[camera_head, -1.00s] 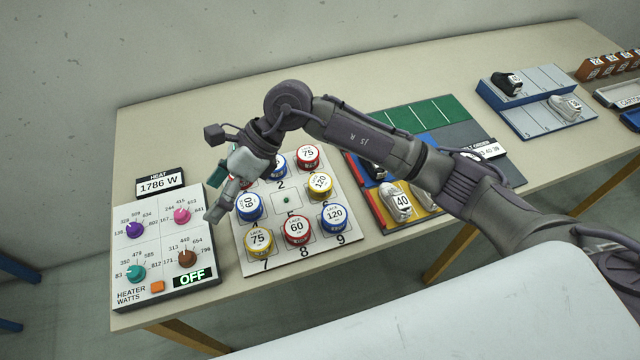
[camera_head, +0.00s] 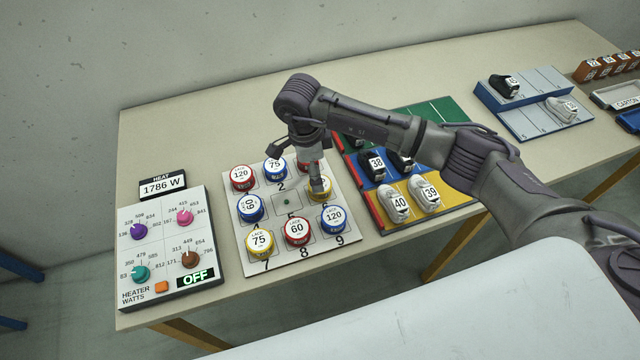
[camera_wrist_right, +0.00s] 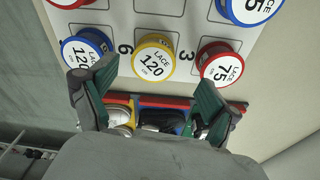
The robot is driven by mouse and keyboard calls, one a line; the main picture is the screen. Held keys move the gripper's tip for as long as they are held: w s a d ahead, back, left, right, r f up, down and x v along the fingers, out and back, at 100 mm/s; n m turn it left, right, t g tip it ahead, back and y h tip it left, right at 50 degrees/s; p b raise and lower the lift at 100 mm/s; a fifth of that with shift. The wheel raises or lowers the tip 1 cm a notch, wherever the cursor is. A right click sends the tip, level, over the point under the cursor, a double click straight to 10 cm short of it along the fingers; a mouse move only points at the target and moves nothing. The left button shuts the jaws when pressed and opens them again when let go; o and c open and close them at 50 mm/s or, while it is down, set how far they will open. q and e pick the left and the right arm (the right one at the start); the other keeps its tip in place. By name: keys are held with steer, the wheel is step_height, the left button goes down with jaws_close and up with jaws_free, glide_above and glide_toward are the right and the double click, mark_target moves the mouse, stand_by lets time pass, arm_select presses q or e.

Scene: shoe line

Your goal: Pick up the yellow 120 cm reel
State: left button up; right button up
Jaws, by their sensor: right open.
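The yellow 120 cm reel (camera_head: 319,189) stands on the square numbered 6 of the white numbered board (camera_head: 284,262), partly hidden behind my right gripper (camera_head: 314,180) in the head view. In the right wrist view the same reel (camera_wrist_right: 154,58) shows whole, label up, between and just beyond the two green fingertips. My right gripper (camera_wrist_right: 152,85) is open and empty, pointing down over the reel. A blue 120 reel (camera_wrist_right: 86,52) lies beside one finger and a red 75 reel (camera_wrist_right: 219,62) beside the other. My left gripper is not seen.
Other reels on the board include a red 60 (camera_head: 297,231) and a yellow 75 (camera_head: 260,241). A heater panel (camera_head: 163,285) stands left. A coloured shoe board (camera_head: 449,199) with several shoes sits right of the reels. The table is clear behind the board.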

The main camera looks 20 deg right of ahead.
steer(key=shift+s+f+p, duration=0.15)
steer(key=shift+f+p, duration=0.15)
steer(key=f, duration=0.1)
steer(key=f+p, duration=0.1)
steer(key=d+f, duration=0.1)
steer(key=shift+s+f+p, duration=0.3)
steer(key=shift+s+p, duration=0.05)
steer(key=shift+f, duration=0.5)
steer(key=c, duration=1.2)
steer(key=shift+r, duration=0.1)
